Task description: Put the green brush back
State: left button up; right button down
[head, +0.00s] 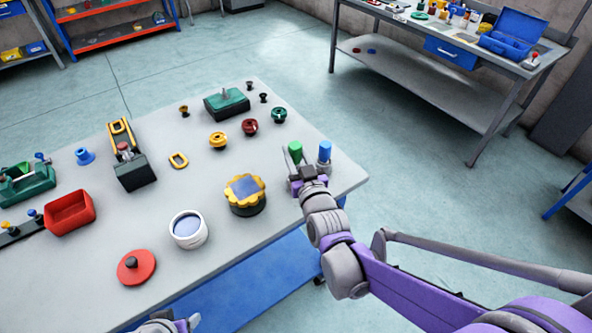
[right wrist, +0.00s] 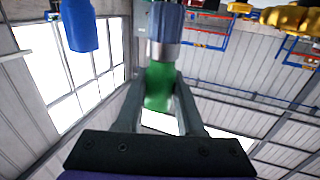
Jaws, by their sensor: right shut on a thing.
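The green brush (head: 295,152) shows as a green upright shape near the table's right corner in the head view. In the right wrist view its green handle (right wrist: 159,87) is between my right gripper's fingers (right wrist: 158,100), with a silver band and a grey-blue end beyond it. My right gripper (head: 306,172) is shut on it. A blue piece (head: 325,153) stands just right of the green brush, and a blue piece also shows in the right wrist view (right wrist: 79,25). My left gripper (head: 180,324) is cut off at the bottom edge.
The grey table (head: 235,285) also holds a yellow-rimmed round part (head: 246,205), a white cup (head: 187,230), a red disc (head: 136,267), a red bin (head: 70,211) and several knobs. A second bench (head: 440,85) stands at the back right.

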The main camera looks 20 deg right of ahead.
jog(key=shift+f+b, duration=0.5)
jog(key=shift+f, duration=1.9)
jog(key=shift+w+f, duration=0.1)
jog(key=shift+f, duration=0.05)
jog(key=c, duration=0.5)
grip_release()
jog(key=shift+r, duration=0.2)
jog(key=s+d+f+g, duration=0.1)
jog(key=s+f+g, duration=0.2)
jog(key=s, duration=0.6)
jog(key=s+d+f+g, duration=0.1)
jog(key=s+f+g, duration=0.2)
jog(key=s, duration=0.7)
jog(key=s+d+f+g, duration=0.1)
jog(key=s+f+g, duration=0.3)
jog(key=s+g, duration=0.3)
jog(key=shift+s+h, duration=0.3)
jog(key=shift+s, duration=1.1)
